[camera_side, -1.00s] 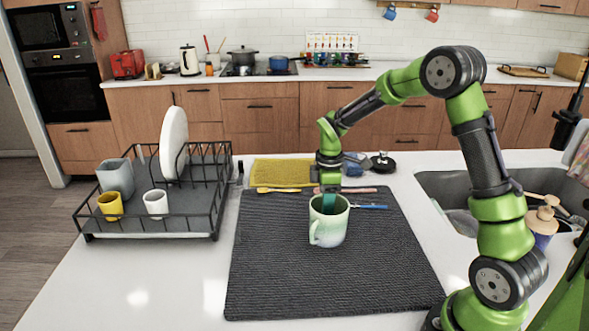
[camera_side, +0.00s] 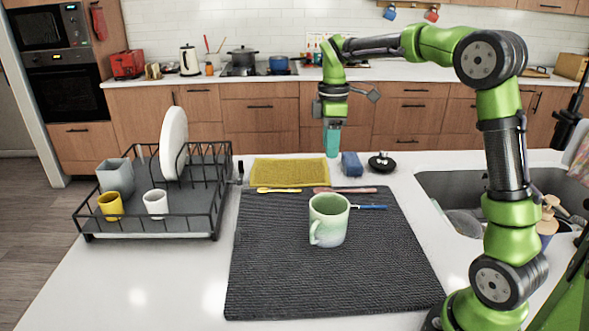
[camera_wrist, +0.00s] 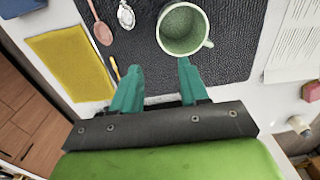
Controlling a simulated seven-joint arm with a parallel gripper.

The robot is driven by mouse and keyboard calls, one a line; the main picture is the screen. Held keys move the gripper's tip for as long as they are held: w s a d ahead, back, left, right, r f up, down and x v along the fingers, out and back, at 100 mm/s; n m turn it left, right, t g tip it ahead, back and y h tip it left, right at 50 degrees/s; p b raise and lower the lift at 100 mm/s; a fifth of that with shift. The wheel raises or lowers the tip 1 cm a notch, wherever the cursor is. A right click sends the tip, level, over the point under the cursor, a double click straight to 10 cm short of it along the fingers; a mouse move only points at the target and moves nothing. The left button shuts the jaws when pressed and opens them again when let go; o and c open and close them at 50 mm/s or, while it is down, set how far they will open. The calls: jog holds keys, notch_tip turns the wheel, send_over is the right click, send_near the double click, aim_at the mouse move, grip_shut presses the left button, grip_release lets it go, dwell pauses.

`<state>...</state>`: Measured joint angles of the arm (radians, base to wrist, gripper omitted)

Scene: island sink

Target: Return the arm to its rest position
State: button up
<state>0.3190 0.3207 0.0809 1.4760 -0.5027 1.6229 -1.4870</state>
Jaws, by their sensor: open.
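My gripper (camera_side: 332,142) is raised above the far edge of the counter, pointing down. In the wrist view its two teal fingers (camera_wrist: 155,78) are apart with nothing between them. A pale green mug (camera_side: 328,222) stands upright on the dark grey mat (camera_side: 290,285), below and nearer the side camera than my gripper. The mug (camera_wrist: 183,29) also shows at the top of the wrist view, beyond the fingertips and apart from them.
A black dish rack (camera_side: 205,222) with a plate and several cups stands at left. The sink (camera_side: 440,184) is at right.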

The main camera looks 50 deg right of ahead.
dwell(0.3)
jog(key=s+a+r+m+t+y, duration=0.1)
jog(key=s+a+m+t, duration=0.6)
jog(key=s+a+m, duration=0.5)
jog(key=s+a, duration=0.2)
jog(key=s, duration=0.4)
jog(key=shift+r+m+y, duration=0.3)
jog(key=shift+m+y, duration=0.1)
